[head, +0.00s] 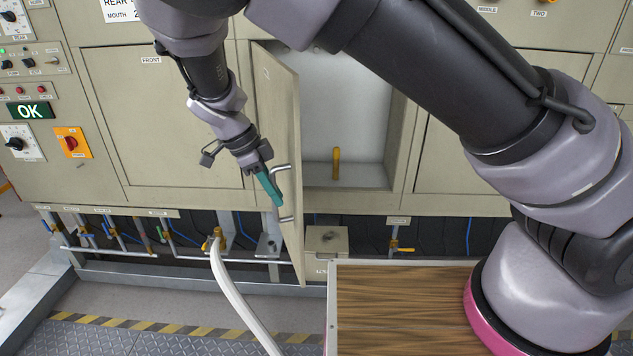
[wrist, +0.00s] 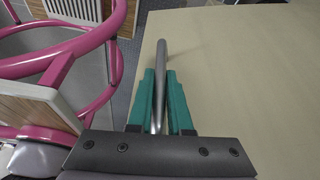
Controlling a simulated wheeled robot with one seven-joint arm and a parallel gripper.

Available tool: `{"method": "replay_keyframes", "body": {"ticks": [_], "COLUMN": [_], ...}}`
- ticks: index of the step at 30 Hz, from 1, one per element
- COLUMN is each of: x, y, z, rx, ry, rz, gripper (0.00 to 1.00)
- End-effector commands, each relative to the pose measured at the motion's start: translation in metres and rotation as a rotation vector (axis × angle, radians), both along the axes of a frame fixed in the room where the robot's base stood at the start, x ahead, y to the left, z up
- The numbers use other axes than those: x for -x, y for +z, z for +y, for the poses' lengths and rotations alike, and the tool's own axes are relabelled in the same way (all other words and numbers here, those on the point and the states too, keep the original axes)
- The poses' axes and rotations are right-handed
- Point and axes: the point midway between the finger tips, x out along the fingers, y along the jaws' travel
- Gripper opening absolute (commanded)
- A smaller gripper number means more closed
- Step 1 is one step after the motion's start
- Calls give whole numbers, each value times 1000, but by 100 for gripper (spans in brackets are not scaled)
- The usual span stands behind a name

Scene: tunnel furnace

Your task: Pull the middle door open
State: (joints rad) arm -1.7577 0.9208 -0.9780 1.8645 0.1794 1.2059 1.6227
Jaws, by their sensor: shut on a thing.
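The middle door (head: 281,120) is a beige panel standing swung open, seen nearly edge-on in the head view. Its broad face (wrist: 240,70) fills the right of the wrist view. A curved metal handle (head: 285,219) projects from the door's outer side. My gripper (head: 275,196), with teal fingers, is at that handle. In the wrist view my gripper (wrist: 160,92) has its fingers on both sides of the handle bar (wrist: 160,52) and is shut on it. The fingers hide part of the bar.
The opened compartment (head: 350,110) is pale inside, with a small yellow item (head: 336,163) on its floor. The front door (head: 150,120) on the left is shut. Pipes with yellow valves (head: 220,238) and a white hose (head: 240,305) lie below.

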Motion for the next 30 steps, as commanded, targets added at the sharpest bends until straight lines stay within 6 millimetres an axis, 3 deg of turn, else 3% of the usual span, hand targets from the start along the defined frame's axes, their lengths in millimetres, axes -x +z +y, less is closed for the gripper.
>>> {"method": "replay_keyframes", "body": {"ticks": [1, 6, 12, 28, 29, 30], "x": [4, 13, 16, 18, 18, 18], "y": [-1, -1, -1, -1, -1, -1], "z": [15, 52, 76, 85, 85, 84], "rx": [0, 1, 1, 1, 1, 1], "ry": [-28, -116, -175, -194, -194, -194], "rz": [0, 1, 3, 4, 4, 4], "gripper": [0, 0, 0, 0, 29, 44]}}
